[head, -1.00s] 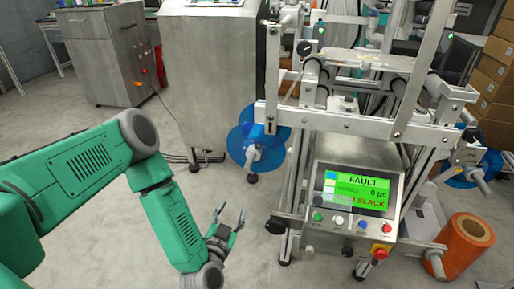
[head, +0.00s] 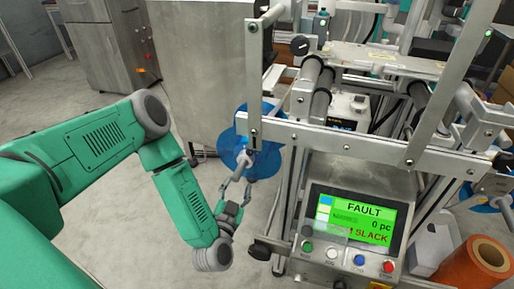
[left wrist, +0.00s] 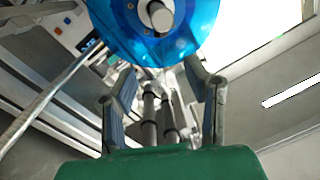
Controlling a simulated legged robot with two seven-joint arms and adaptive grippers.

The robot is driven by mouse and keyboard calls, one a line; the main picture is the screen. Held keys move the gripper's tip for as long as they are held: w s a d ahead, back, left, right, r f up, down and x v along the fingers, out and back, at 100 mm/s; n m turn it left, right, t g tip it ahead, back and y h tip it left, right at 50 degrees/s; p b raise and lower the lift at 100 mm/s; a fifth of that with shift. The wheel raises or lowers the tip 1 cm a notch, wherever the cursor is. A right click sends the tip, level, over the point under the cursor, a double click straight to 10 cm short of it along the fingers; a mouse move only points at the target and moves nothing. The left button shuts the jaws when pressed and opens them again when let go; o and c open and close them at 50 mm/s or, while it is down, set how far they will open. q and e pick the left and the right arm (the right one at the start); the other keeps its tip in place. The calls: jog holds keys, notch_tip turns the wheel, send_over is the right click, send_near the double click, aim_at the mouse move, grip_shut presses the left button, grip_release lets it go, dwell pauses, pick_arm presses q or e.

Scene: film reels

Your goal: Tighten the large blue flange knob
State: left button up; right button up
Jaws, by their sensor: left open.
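The large blue flange knob (head: 268,163) sits on the left side of the machine, a blue disc with a grey shaft sticking out toward me. It also fills the top of the left wrist view (left wrist: 192,38), with its pale round hub (left wrist: 158,14) facing the camera. My left gripper (head: 235,188) is open and empty, just below and left of the flange in the head view, close to the shaft end. In the left wrist view the two fingers (left wrist: 162,90) are spread apart, with the flange beyond their tips. Whether they touch it cannot be told. My right gripper is not in view.
A control panel (head: 350,219) reads FAULT and SLACK. The machine's metal frame (head: 330,140) stands right of the gripper. A grey cabinet (head: 190,75) stands behind the flange. An orange roll (head: 480,265) is at lower right. Floor left of the gripper is clear.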

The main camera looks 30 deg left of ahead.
aim_at(249, 155)
pick_arm(q)
jog(key=b+x, duration=0.7)
jog(key=x, duration=0.6)
jog(key=shift+w+a+b, duration=0.25)
jog(key=shift+w+b, duration=0.1)
jog(key=shift+b, duration=0.05)
grip_shut()
